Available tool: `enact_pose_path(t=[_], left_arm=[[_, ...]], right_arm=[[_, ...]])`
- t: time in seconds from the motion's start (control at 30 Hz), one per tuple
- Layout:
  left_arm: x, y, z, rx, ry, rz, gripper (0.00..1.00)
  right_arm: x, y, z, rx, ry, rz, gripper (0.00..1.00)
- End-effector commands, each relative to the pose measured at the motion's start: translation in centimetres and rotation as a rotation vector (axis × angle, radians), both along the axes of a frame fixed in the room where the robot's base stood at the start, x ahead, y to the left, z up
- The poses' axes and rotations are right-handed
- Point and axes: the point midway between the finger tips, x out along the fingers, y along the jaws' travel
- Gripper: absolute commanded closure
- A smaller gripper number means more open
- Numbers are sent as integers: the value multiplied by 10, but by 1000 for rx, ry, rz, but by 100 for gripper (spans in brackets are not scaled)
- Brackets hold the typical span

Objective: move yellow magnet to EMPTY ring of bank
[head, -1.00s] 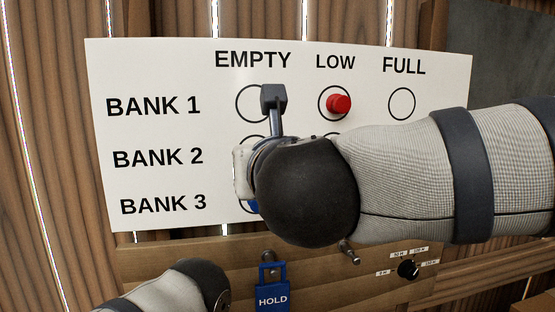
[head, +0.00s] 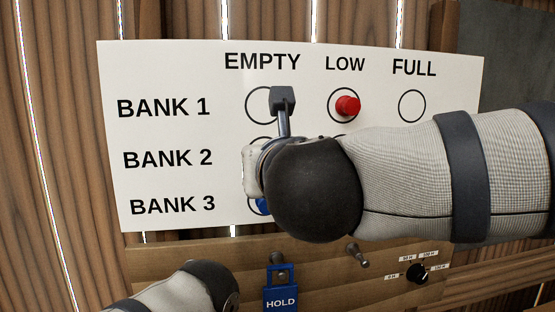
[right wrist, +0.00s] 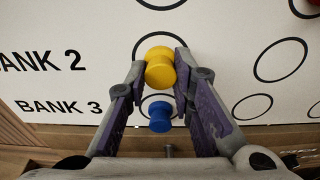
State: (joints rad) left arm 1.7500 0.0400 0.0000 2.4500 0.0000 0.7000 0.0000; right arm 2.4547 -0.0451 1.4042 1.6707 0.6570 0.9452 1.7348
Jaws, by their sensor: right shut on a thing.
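The yellow magnet (right wrist: 160,70) is between the fingertips of my right gripper (right wrist: 161,62) in the right wrist view. The gripper is shut on it. The magnet is over the EMPTY ring of the BANK 2 row, with part of that ring's outline showing around it. I cannot tell whether it touches the board (head: 180,75). In the head view my right wrist hides the magnet, and a finger of the right gripper (head: 282,98) shows beside the BANK 1 EMPTY ring. My left arm enters at the bottom left; its gripper is out of view.
A blue magnet (right wrist: 160,117) sits in the BANK 3 EMPTY ring, just below the yellow one. A red magnet (head: 348,106) sits in the BANK 1 LOW ring. Below the board are a blue HOLD tag (head: 280,298), a metal peg (head: 357,255) and a black knob (head: 417,272).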

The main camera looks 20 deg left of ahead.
Motion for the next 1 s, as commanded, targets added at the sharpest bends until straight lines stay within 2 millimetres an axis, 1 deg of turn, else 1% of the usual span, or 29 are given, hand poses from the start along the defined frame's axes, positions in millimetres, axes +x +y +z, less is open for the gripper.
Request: enact_pose_path(t=[0.07, 0.1, 0.2, 0.47, 0.57, 0.67, 0.8, 0.9, 1.0], left_arm=[[0, 0, 0, 0, 0, 0, 60], [0, 0, 0, 0, 0, 0, 60], [0, 0, 0, 0, 0, 0, 60], [0, 0, 0, 0, 0, 0, 60], [0, 0, 0, 0, 0, 0, 60], [0, 0, 0, 0, 0, 0, 60], [0, 0, 0, 0, 0, 0, 60], [0, 0, 0, 0, 0, 0, 60], [0, 0, 0, 0, 0, 0, 60]], right_arm=[[0, 0, 0, 0, 0, 0, 97], [0, 0, 0, 0, 0, 0, 76], [0, 0, 0, 0, 0, 0, 54], [0, 0, 0, 0, 0, 0, 54], [-5, -4, 1, 0, 0, 0, 54], [-22, -16, 4, -1, 0, 2, 54], [-54, -39, 11, -1, -2, 3, 54], [-73, -54, 14, -1, -2, 1, 54], [-87, -63, 17, 0, 0, 1, 54]])
